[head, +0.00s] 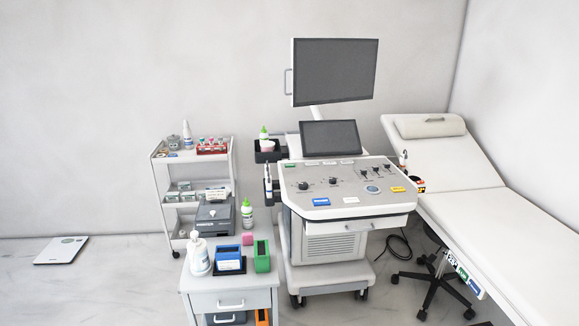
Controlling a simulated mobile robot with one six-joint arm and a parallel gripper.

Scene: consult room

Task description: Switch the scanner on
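The scanner (345,212) is a white cart on castors in the middle of the head view. Its sloped panel carries several black knobs, a round blue-grey button (372,190) and small green, blue and yellow labels. The green label (290,166) is at the panel's upper left, the blue one (321,201) at the front and the yellow one (398,189) at the right. A large monitor (336,72) and a smaller screen (330,137) above the panel are both dark grey. The label writing is too small to read. My gripper is not in view.
A white drawer cabinet (229,282) with a bottle and blue and green boxes stands at the front left of the scanner. A shelf trolley (157,182) is behind it. A couch (461,178) and a black stool base (434,288) are at right. Floor at far left is mostly clear, except a flat scale (61,250).

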